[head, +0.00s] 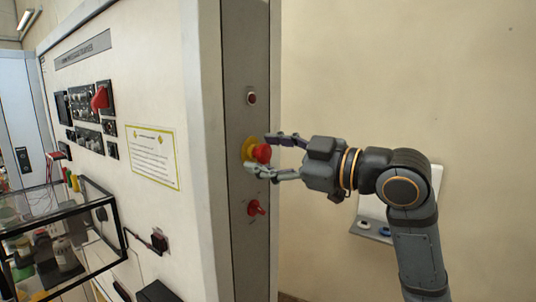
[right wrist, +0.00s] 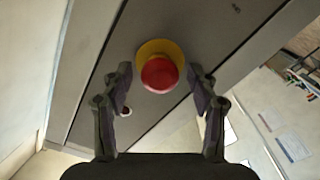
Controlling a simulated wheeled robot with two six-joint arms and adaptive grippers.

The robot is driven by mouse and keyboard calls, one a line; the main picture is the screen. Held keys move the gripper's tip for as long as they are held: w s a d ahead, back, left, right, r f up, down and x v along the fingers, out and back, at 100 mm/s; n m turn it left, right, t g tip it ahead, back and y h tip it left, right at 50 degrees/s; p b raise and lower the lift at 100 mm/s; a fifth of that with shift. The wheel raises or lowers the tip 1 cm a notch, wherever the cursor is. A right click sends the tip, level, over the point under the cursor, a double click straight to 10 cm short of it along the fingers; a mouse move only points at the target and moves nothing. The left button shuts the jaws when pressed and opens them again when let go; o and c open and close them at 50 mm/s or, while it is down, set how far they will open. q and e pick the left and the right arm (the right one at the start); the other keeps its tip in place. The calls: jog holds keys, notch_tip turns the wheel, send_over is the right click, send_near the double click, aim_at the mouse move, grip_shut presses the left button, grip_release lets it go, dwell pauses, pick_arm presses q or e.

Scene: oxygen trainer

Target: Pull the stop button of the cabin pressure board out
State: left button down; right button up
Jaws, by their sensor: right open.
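The stop button (head: 262,153) is a red round knob on a yellow base, on the grey side strip of the cabinet. In the right wrist view the red knob (right wrist: 159,73) sits in front of its yellow ring. My right gripper (head: 262,153) is open, with one finger above and one below the knob in the head view. In the right wrist view its fingers (right wrist: 160,85) stand left and right of the button, with a visible gap on each side. My left gripper is not in view.
A small red round control (head: 251,98) sits above the stop button, and a red rotary switch (head: 256,208) sits below it on the same strip (head: 238,255). The white panel (head: 160,70) carries instruments and a notice (head: 153,155). A glass case (head: 60,240) stands at lower left.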

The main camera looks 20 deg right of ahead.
aim_at(252, 98)
jog(key=shift+r, duration=0.3)
notch_tip(252, 98, up, 9)
jog(key=shift+r, duration=0.2)
dwell(0.3)
